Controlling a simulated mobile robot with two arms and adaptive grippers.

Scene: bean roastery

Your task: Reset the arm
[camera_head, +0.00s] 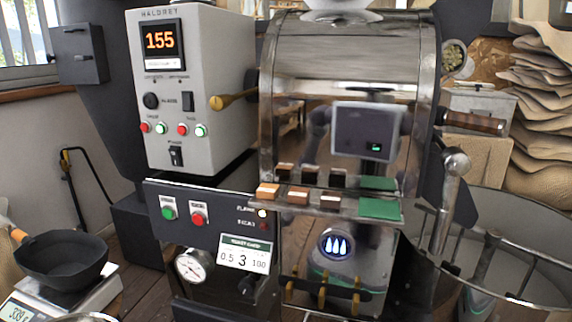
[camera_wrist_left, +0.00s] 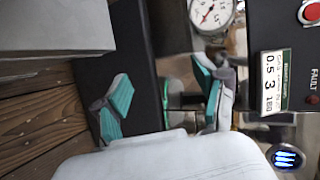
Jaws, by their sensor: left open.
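My left gripper (camera_wrist_left: 163,90) shows in the left wrist view, with its two teal-padded fingers spread wide apart and nothing between them. I cannot tell how far the fingertips are from the roaster. Neither gripper is seen directly in the head view. My right gripper shows in neither view.
The roaster's chrome drum front (camera_head: 350,60) stands ahead, beside the grey control box (camera_head: 190,90) reading 155. A dark pan (camera_head: 62,258) sits on a scale (camera_head: 95,295) at lower left. A round cooling tray (camera_head: 510,290) is at right, with stacked sacks (camera_head: 545,110) behind.

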